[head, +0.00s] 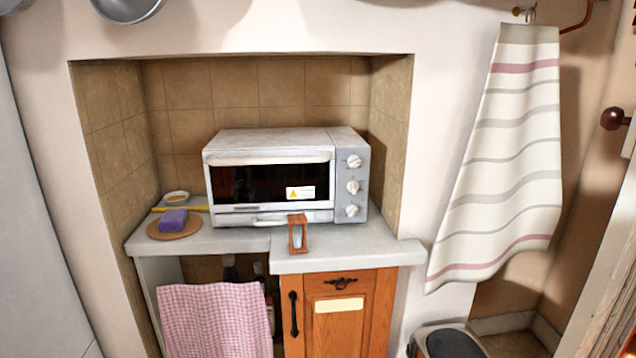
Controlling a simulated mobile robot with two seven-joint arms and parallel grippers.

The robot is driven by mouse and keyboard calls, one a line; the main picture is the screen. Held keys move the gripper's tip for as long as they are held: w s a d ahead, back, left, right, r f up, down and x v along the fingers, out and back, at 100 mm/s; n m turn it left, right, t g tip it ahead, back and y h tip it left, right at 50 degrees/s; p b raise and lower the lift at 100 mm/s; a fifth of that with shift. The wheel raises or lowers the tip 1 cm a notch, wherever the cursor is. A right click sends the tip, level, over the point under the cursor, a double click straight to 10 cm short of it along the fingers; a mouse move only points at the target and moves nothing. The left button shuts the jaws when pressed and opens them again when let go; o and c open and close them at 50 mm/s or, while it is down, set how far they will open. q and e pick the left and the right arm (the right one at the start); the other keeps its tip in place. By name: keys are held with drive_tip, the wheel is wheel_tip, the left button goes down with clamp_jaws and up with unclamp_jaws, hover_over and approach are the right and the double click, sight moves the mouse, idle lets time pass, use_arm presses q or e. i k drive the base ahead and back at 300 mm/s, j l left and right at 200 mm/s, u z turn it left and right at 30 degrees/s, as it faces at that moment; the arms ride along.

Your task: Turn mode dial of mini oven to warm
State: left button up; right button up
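The mini oven (270,177) is a white and grey box on the counter in the tiled alcove, with its dark glass door shut. Its right-hand panel carries three white dials in a column: a top dial (354,161), a middle dial (352,187) and a bottom dial (351,210). The dial markings are too small to read, so I cannot tell which is the mode dial or where it points. Neither of my grippers is in the head view.
A small brown-framed object (297,234) stands on the counter (345,255) before the oven. A purple block (173,219) lies on a round board (160,231) at left, near a small bowl (176,197). A striped towel (505,150) hangs at right. Alcove walls flank the oven.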

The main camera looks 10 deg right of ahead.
sight(352, 186)
drive_tip(key=i+l+z, duration=0.15)
drive_tip(key=l+z, duration=0.2)
drive_tip(key=i+l+z, duration=0.2)
drive_tip(key=z, duration=0.15)
drive_tip(key=i+l+z, duration=0.15)
drive_tip(key=z, duration=0.2)
drive_tip(key=i, duration=0.05)
